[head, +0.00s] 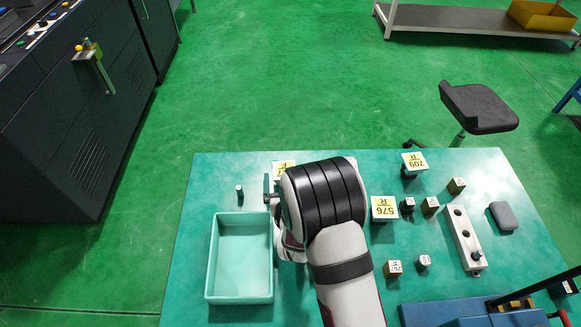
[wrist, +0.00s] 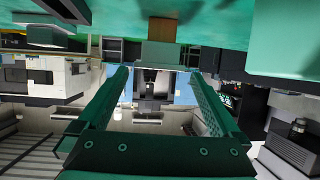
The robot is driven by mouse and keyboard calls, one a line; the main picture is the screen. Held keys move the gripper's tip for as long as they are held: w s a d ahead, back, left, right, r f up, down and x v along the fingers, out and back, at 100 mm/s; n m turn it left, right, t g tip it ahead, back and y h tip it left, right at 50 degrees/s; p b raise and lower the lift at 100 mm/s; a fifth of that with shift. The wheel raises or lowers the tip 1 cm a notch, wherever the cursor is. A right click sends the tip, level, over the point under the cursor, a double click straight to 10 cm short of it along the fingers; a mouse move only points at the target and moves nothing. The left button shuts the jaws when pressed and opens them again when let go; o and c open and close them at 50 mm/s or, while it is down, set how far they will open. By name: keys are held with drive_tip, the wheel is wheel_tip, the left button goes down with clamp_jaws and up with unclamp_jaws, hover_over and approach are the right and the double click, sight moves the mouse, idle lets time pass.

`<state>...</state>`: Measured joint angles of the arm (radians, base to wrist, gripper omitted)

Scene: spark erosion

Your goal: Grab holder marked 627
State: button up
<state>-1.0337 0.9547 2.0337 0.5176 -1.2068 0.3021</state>
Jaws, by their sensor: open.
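No marking 627 can be read in either view. One holder with a yellow label (head: 283,164) is mostly hidden behind my arm; only an "F" shows on it. Other labelled holders read 576 R (head: 384,207) and 709 R (head: 414,162), right of my arm. My gripper (wrist: 158,74) is open and empty, its two green fingers wide apart in the wrist view. A brown block (wrist: 162,28) shows upside down beyond the fingertips, roughly between them; I cannot read any marking on it. A dark block (wrist: 62,10) shows at upper left there.
An empty teal tray (head: 210,258) stands left of my arm, with a small dark cylinder (head: 239,191) behind it. Several small marked blocks, a grey rail with holes (head: 463,236) and a dark pad (head: 503,216) lie to the right. A blue device (head: 450,312) stands front right.

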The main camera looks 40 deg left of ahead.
sight(284, 166)
drive_tip(key=x, duration=0.7)
drive_tip(key=shift+w+a+f, duration=0.2)
drive_tip(key=shift+a+f, duration=0.05)
clamp_jaws()
drive_tip(key=shift+r, duration=0.1)
